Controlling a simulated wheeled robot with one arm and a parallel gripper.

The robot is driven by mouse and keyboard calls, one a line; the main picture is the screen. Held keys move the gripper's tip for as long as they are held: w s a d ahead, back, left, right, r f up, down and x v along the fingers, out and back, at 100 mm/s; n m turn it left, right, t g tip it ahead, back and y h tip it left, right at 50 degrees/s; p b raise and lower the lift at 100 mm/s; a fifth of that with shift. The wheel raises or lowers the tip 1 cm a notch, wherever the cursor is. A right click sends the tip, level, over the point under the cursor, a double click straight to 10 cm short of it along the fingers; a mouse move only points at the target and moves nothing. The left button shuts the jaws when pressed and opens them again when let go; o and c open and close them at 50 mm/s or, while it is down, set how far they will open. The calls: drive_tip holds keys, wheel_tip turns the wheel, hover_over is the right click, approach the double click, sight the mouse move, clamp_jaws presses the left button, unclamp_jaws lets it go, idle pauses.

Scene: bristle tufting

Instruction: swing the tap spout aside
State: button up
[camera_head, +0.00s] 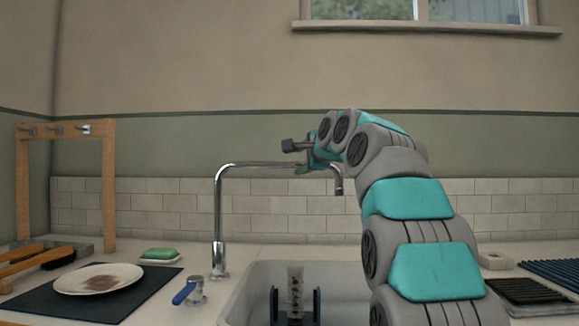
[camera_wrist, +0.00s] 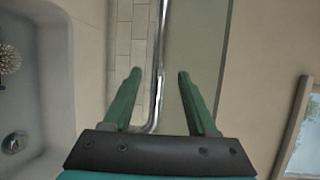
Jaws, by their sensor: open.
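The chrome tap spout (camera_head: 250,165) rises from the counter left of the sink, runs level to the right and turns down at its end. In the wrist view the spout (camera_wrist: 159,50) runs between my two green fingers, with its bend low in the picture near the palm. My gripper (camera_wrist: 160,74) is open, with a gap on each side of the pipe; I see no clear contact. In the head view my gripper (camera_head: 312,164) is at the spout's level run, near its right end, and partly hidden by my wrist.
The sink (camera_head: 252,290) holds an upright bottle brush (camera_head: 295,288) between dark blue posts. Left are a blue-handled valve (camera_head: 188,291), a plate (camera_head: 98,279) on a dark mat, green soap (camera_head: 160,253) and a wooden hook rack (camera_head: 108,190). A dark ribbed tray (camera_head: 527,291) sits right.

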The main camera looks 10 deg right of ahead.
sight(293, 164)
drive_tip(key=shift+p+x, duration=0.75)
drive_tip(key=shift+x, duration=2.7)
drive_tip(key=shift+f, duration=0.1)
clamp_jaws()
